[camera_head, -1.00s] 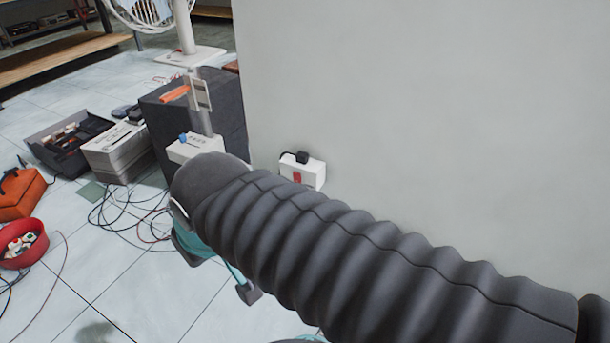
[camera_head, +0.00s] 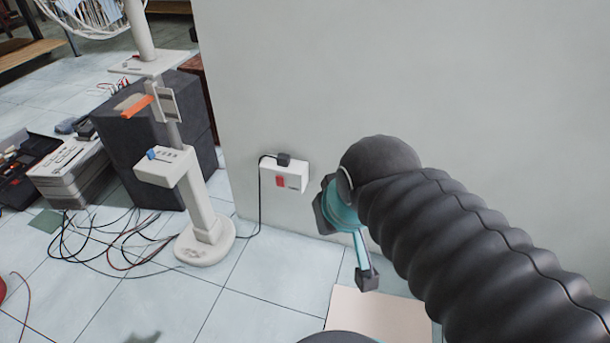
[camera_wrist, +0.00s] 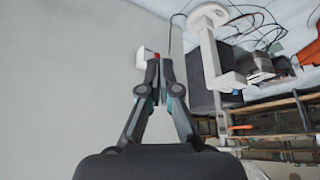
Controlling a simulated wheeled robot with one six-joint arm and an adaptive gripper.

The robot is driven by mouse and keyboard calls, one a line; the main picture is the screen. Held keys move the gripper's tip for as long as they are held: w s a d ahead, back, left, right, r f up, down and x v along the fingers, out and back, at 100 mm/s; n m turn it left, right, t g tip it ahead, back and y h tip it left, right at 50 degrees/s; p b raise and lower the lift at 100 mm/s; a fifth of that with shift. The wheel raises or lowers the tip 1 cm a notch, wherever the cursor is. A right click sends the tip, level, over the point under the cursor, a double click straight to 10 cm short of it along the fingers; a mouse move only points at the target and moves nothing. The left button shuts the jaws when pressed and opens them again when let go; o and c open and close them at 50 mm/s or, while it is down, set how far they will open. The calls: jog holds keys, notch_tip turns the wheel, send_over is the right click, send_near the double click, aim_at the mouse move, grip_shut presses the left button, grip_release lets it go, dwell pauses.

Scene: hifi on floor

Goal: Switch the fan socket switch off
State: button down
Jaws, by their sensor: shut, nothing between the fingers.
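The white wall socket (camera_head: 291,180) is low on the grey wall, with a red switch (camera_head: 280,182) on its front and a black plug (camera_head: 283,159) at its top. In the wrist view the socket (camera_wrist: 141,58) shows beyond the fingertips, and its red switch (camera_wrist: 157,55) shows just past them. My gripper (camera_wrist: 159,61) is shut and empty, pointing toward the socket; contact cannot be told. In the head view the gripper is mostly hidden by my arm, right of the socket. The white pedestal fan (camera_head: 198,205) stands left of the socket.
A black cable (camera_head: 261,205) runs from the plug down to the floor by the fan. Loose wires (camera_head: 100,240) lie on the tiles. A dark box (camera_head: 140,180) stands behind the fan. A beige panel (camera_head: 375,312) lies below my arm.

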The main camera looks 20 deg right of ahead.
dwell(0.3)
jog(key=w+f+n+g+h+b, duration=0.1)
jog(key=w+f+n+b, duration=0.3)
jog(key=w+n, duration=1.2)
jog(key=w+a+f+n+b, duration=0.1)
jog(key=w+a+f+n, duration=0.1)
jog(key=w+f+n, duration=0.4)
jog(key=w+a+f+n+g+h+b, duration=0.1)
jog(key=w+f+n, duration=0.5)
jog(key=w, duration=0.7)
notch_tip(320, 180, down, 2)
jog(key=shift+a+f+n+b, duration=0.2)
jog(key=shift+a+n+b, duration=0.15)
jog(key=shift+a, duration=0.35)
jog(key=shift+f, duration=0.1)
